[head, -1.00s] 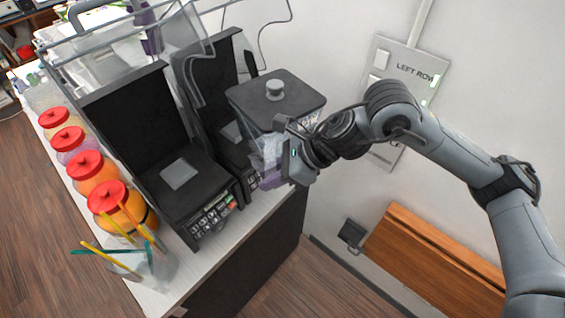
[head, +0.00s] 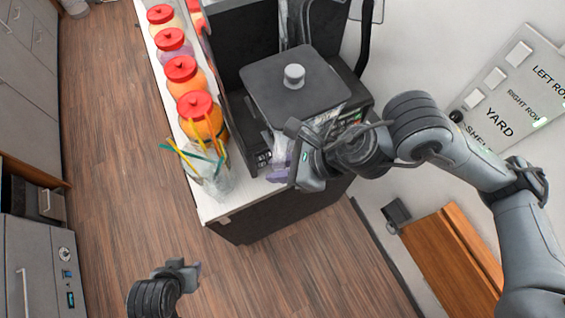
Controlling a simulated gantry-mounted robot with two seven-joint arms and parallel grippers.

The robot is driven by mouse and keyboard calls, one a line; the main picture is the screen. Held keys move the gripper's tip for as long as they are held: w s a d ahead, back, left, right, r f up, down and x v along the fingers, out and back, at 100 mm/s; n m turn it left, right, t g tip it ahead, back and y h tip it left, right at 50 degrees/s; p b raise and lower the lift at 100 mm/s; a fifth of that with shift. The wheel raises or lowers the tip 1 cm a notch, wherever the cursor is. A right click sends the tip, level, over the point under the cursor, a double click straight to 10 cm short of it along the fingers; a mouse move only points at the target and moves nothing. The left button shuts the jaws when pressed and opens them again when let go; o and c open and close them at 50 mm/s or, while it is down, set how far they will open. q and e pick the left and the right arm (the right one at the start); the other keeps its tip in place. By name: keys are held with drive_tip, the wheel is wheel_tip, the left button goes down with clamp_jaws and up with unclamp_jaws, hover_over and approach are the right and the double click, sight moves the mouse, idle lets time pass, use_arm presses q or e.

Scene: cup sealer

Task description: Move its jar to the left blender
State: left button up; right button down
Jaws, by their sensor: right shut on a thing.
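The blender jar, with a dark square lid (head: 295,88) and a grey knob, is clear below; its lower body is largely hidden. My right gripper (head: 283,165) is shut on the jar at its near side. The jar appears over or in front of the left blender (head: 236,130), whose tall black housing and part of its keypad show. I cannot tell whether the jar touches its base. The right blender (head: 355,105) stands just to the right, partly covered by the lid. My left gripper (head: 192,272) is low at the bottom left, away from the counter; its jaw opening is unclear.
Several red-lidded jars (head: 181,70) line the counter's left edge. A clear cup with coloured straws (head: 215,180) stands near the front corner (head: 212,210). A wall panel (head: 510,90) is at the right. A wooden bench (head: 450,260) is below it. The floor at left is open.

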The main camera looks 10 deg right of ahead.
sight(269, 132)
drive_tip(key=shift+w+a, duration=0.35)
drive_tip(key=shift+w, duration=1.15)
drive_tip(key=shift+w+a, duration=0.4)
drive_tip(key=shift+w, duration=1.15)
drive_tip(key=shift+w+a, duration=0.35)
drive_tip(key=shift+w, duration=1.15)
drive_tip(key=w+a+f+b, duration=0.2)
drive_tip(key=w, duration=0.9)
drive_tip(key=shift+w+a, duration=0.35)
drive_tip(key=shift+w, duration=0.05)
drive_tip(key=shift+w+b, duration=0.1)
drive_tip(key=shift+b, duration=0.25)
drive_tip(key=shift+r, duration=0.1)
